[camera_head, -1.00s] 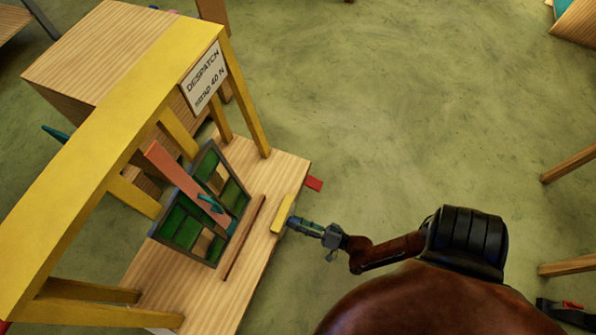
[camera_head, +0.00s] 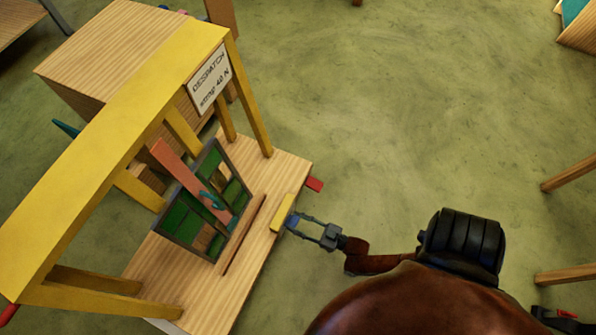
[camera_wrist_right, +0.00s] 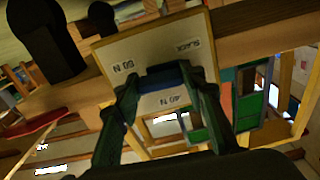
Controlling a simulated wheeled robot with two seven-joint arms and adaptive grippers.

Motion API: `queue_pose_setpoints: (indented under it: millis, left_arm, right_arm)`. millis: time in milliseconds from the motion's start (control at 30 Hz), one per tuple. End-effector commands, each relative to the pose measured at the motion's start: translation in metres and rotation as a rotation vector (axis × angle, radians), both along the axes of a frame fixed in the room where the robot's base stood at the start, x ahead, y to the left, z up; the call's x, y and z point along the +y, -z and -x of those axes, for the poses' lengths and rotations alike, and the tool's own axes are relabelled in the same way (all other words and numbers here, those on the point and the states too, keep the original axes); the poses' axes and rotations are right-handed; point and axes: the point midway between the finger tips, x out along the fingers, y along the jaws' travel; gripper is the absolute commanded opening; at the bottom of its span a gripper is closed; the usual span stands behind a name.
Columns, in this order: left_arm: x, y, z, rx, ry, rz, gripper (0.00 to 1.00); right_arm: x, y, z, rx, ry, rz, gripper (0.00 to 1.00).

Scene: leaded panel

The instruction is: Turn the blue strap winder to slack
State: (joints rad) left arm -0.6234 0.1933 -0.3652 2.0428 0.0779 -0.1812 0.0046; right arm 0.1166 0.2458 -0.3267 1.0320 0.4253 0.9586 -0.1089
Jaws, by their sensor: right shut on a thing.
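The blue strap winder (camera_head: 293,221) is at the right edge of the wooden bench, beside a yellow-edged plate (camera_head: 282,212). In the right wrist view, the winder (camera_wrist_right: 165,76) is a dark blue bar in front of a pale dial plate (camera_wrist_right: 150,45) marked "SLACK", "60 N" and "40 N". My right gripper (camera_head: 297,224) is shut on the winder, one finger at each end in the wrist view (camera_wrist_right: 167,86). Which mark the winder points to cannot be told. A salmon strap (camera_head: 177,166) crosses the green leaded panel (camera_head: 181,222). My left gripper is not in view.
A yellow frame (camera_head: 110,130) stands over the bench (camera_head: 190,295). Its sign (camera_head: 208,81) reads "DESPATCH strap 40 N". A brown rail (camera_head: 244,235) lies before the panel, and a red tab (camera_head: 315,184) sticks out at the bench's right edge.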

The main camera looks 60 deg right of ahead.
Motion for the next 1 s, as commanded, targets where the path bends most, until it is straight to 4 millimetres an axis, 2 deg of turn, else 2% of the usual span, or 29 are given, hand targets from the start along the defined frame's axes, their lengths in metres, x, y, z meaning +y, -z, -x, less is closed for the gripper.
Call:
queue_pose_setpoints:
  millis: [500, 1000]
  left_arm:
    - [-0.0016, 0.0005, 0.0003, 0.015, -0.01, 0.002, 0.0]
    - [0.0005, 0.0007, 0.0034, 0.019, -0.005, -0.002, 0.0]
  right_arm:
    - [0.0005, 0.0011, 0.0006, -0.031, 0.001, 0.427, 0.13]
    - [0.001, 0.0007, 0.0003, -0.045, -0.001, 0.581, 0.13]
